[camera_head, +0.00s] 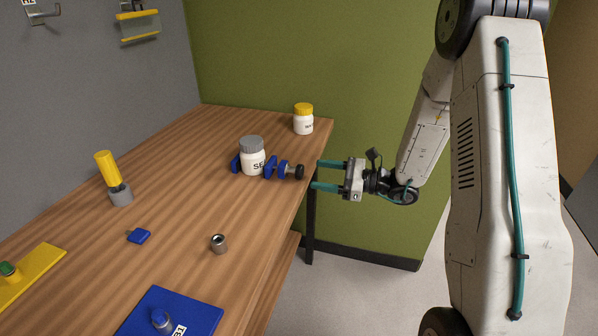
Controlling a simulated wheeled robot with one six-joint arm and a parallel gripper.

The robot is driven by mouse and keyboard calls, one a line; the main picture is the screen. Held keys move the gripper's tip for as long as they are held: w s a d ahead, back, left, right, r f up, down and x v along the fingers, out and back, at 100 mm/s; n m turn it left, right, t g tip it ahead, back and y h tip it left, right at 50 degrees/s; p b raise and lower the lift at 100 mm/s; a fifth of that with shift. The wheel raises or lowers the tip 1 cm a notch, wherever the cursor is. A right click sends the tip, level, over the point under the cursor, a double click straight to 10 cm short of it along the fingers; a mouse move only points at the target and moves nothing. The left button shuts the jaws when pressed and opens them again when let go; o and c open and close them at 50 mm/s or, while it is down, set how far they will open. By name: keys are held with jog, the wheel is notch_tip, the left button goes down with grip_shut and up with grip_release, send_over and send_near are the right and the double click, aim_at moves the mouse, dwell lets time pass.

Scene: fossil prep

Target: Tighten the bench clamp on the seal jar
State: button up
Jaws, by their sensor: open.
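The seal jar (253,161) is white with a grey lid and a label whose visible letters read "SE". It stands upright on the wooden table near its far right edge. The blue bench clamp (270,168) has parts on both sides of the jar. Its black knob (299,172) faces right, toward the table edge. My gripper (316,175) comes in from the right with two teal fingers. The fingers are apart and empty, with the tips close to the knob. I cannot tell whether they touch or overlap it.
A white jar with a yellow lid (303,119) stands behind, near the table's far corner. A yellow-handled tool (112,178), a small blue block (139,236), a metal cup (219,244), a blue mat (193,309) and a yellow plate (38,268) lie nearer. The floor right of the table is clear.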

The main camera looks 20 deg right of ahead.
aim_at(303, 172)
jog(key=shift+w+d+f+m+t, duration=0.1)
jog(key=shift+w+f+m+t, duration=0.2)
jog(key=shift+w+f+m, duration=0.15)
jog(key=x, duration=0.7)
jog(key=shift+f, duration=0.1)
jog(key=c, duration=1)
